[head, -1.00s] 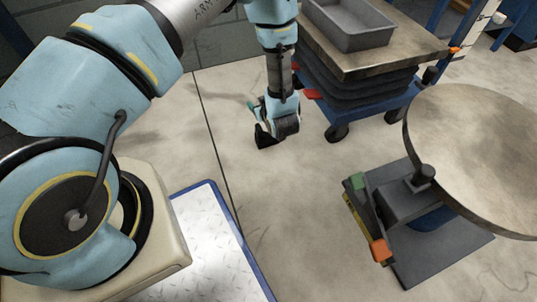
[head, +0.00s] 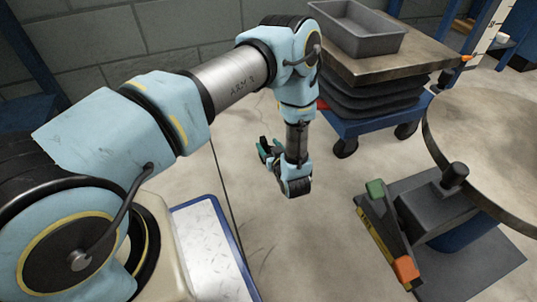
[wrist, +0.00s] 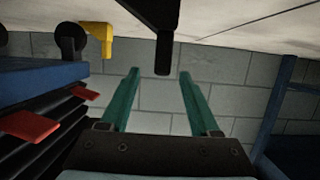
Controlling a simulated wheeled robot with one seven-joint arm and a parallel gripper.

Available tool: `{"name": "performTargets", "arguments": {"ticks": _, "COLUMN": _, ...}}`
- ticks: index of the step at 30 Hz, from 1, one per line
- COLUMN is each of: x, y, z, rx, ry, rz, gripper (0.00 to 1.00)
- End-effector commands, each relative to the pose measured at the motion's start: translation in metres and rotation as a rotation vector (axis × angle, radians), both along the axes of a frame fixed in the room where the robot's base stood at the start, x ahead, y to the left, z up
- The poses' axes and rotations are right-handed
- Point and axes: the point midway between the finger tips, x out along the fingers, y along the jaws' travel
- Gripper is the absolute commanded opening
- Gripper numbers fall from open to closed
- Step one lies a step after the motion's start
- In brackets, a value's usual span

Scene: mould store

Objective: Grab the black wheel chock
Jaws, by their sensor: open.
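The black wheel chock (wrist: 163,45) shows at the top middle of the wrist view, where the floor is at the top. It has a wide body, cut off by the upper edge, and a narrow upright part. My gripper (wrist: 159,73) is open, its two green fingers apart with nothing held between them. The chock's narrow part lies in line with the gap, just past the fingertips. In the head view my gripper (head: 268,148) is low over the floor, its fingers toward the left. The chock is hard to tell from the dark gripper parts there.
A blue cart (head: 372,126) with a grey tray (head: 355,42) on top stands right of my gripper. A yellow chock-like piece (wrist: 97,38) is by its wheels. A round table (head: 490,130) with a pedal base stands farther right.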

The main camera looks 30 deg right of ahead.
Motion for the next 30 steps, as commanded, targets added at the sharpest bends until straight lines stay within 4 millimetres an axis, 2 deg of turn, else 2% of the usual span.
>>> {"name": "performTargets", "arguments": {"ticks": 6, "x": 0.024, "y": 0.0, "z": -0.019, "rx": -0.002, "ry": -0.001, "rz": 0.003, "gripper": 0.63}}
{"name": "performTargets", "arguments": {"ticks": 10, "x": 0.04, "y": -0.002, "z": -0.021, "rx": -0.002, "ry": -0.002, "rz": 0.003, "gripper": 0.63}}
{"name": "performTargets", "arguments": {"ticks": 17, "x": 0.043, "y": -0.003, "z": -0.019, "rx": -0.001, "ry": 0.0, "rz": 0.0, "gripper": 0.63}}
{"name": "performTargets", "arguments": {"ticks": 30, "x": 0.043, "y": -0.003, "z": -0.019, "rx": -0.001, "ry": 0.0, "rz": 0.0, "gripper": 0.16}}
